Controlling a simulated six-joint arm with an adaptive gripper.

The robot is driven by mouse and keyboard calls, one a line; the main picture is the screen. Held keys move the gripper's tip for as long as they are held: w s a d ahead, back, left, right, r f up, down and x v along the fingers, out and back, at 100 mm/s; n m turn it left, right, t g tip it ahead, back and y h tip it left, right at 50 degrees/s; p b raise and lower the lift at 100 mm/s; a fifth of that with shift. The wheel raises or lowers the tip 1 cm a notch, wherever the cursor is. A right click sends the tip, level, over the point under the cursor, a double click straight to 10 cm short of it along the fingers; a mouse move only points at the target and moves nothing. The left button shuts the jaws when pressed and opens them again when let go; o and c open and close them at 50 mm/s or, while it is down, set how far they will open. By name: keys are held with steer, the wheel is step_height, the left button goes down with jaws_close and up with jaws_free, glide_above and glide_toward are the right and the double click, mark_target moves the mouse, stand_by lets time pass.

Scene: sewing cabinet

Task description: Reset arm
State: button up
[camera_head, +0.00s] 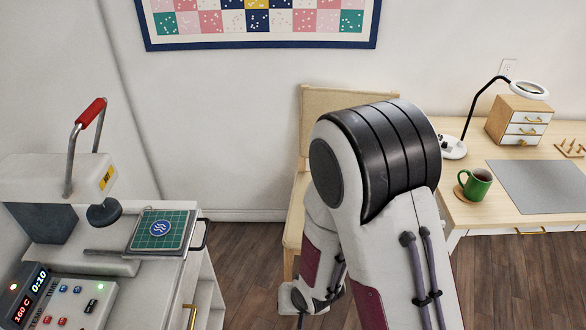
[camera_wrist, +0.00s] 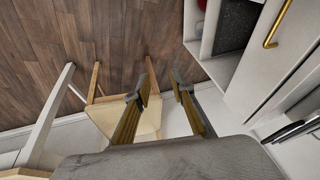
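My gripper (camera_wrist: 160,87) is open in the wrist view. Its two fingers stand apart with nothing between them. It hangs in the air, pointing toward the wooden floor (camera_wrist: 70,55), with a wooden chair (camera_wrist: 148,118) beyond the fingers. In the head view my arm fills the middle of the picture, bent over in front of the chair (camera_head: 345,100). The arm hides much of the chair, and the gripper's fingers do not show there.
The heat press (camera_head: 50,190) stands at left with a green mat (camera_head: 183,242) bearing a blue round patch (camera_head: 160,229). At right, the desk (camera_head: 465,215) holds a green mug (camera_head: 474,186), a lamp (camera_head: 530,90) and a drawer box (camera_head: 515,118). A cabinet (camera_wrist: 250,75) is right in the wrist view.

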steer(key=s+d+r, duration=0.5)
steer(key=r, duration=0.6)
steer(key=s+d+r+t+h, duration=0.1)
steer(key=s+d+r, duration=0.4)
steer(key=r, duration=0.6)
steer(key=s+d+r+t+h, duration=0.1)
steer(key=s+d+r, duration=0.4)
steer(key=r, duration=0.6)
steer(key=shift+s+d+r+m, duration=0.2)
steer(key=shift+s+d+m, duration=0.15)
steer(key=shift+d, duration=0.9)
stand_by(0.6)
